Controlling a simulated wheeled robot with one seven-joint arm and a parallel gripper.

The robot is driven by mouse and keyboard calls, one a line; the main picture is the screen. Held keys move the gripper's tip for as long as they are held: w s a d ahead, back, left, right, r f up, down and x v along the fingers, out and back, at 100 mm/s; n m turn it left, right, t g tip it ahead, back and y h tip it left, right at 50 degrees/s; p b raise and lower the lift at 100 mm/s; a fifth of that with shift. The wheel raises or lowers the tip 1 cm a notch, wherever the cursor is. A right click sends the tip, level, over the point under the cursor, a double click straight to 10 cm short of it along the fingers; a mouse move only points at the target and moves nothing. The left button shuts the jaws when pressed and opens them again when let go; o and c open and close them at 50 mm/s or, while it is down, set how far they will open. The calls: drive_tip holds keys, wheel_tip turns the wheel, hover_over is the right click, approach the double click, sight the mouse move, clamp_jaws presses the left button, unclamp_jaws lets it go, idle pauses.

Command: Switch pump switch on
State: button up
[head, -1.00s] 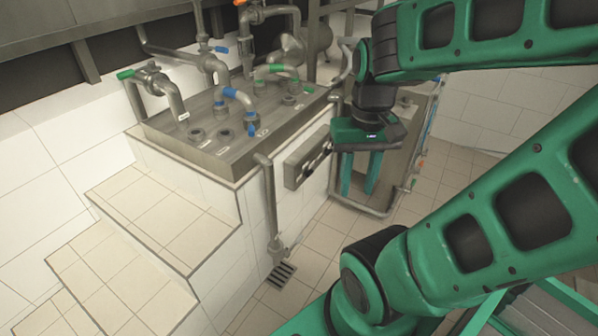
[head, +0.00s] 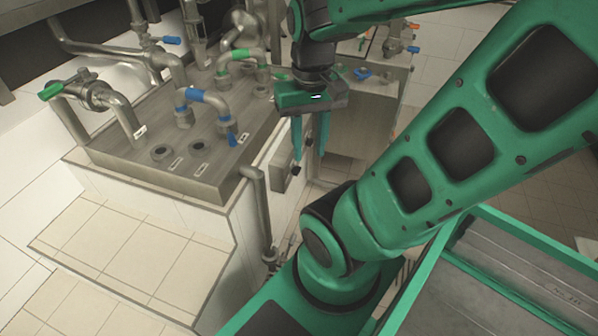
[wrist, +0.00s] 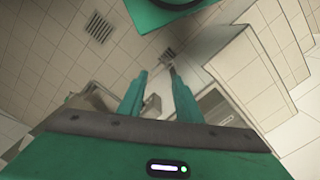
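A grey switch box (head: 278,180) is mounted on the tiled side wall below the steel pipe counter in the head view. A dark knob (head: 296,168) shows on its front, close to my left fingertip; I cannot tell whether they touch. Which way the knob is turned is too small to tell. My gripper (head: 310,156) points down in front of the box, its two green fingers apart with nothing seen held. The gripper also shows in the wrist view (wrist: 158,72), with its fingers apart. My fingers cover part of the box's right end.
The steel counter (head: 215,165) carries several pipes and valves with blue and green handles. A vertical pipe (head: 262,210) stands just left of the box. Tiled steps (head: 120,250) lie at lower left. A metal cabinet (head: 365,120) stands behind my gripper. Floor drains (wrist: 98,28) show in the wrist view.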

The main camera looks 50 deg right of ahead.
drive_tip(key=o, duration=0.4)
drive_tip(key=shift+d, duration=0.1)
drive_tip(key=shift+o, duration=1.2)
drive_tip(key=shift+s+r, duration=0.25)
drive_tip(key=shift+s, duration=0.2)
drive_tip(key=w+d+f+n+y, duration=0.35)
drive_tip(key=w+d+f, duration=0.3)
drive_tip(key=f, duration=0.25)
drive_tip(key=w+d+f+n+y, duration=0.3)
drive_tip(key=w+d+f+n, duration=0.25)
drive_tip(key=d+f, duration=0.35)
drive_tip(key=n+t, duration=0.2)
drive_tip(key=t, duration=1.5)
approach(297, 171)
drive_tip(key=x, duration=0.7)
drive_tip(key=shift+d, duration=0.2)
drive_tip(key=shift+w+f, duration=0.1)
drive_tip(key=shift+w, duration=0.05)
drive_tip(key=shift+c, duration=0.3)
